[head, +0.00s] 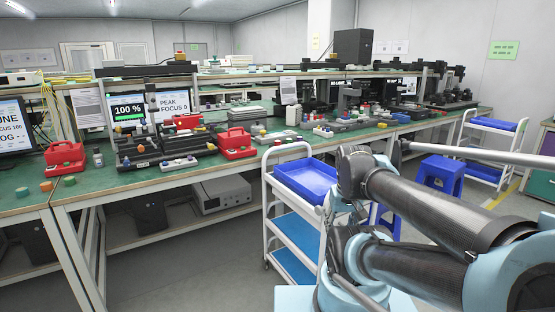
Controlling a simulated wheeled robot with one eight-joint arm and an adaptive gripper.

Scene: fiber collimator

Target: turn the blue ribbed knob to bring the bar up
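A small screen (127,112) on the left bench reads "100 %" above a green bar (127,124). The screen beside it (173,105) reads "PEAK FOCUS 0". In front of them stands a dark optical setup (138,150) with several small knobs. They are too small for me to tell which one is the blue ribbed knob. My arm fills the right foreground, well apart from this setup. My gripper does not show, so I cannot see its fingers.
The long green bench (120,180) holds red cases (235,144), loose parts and a monitor (14,126) at far left. A white trolley (268,205) with a blue tray (302,176) and a blue stool (440,176) stand near my arm. Grey floor (205,265) is clear before the bench.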

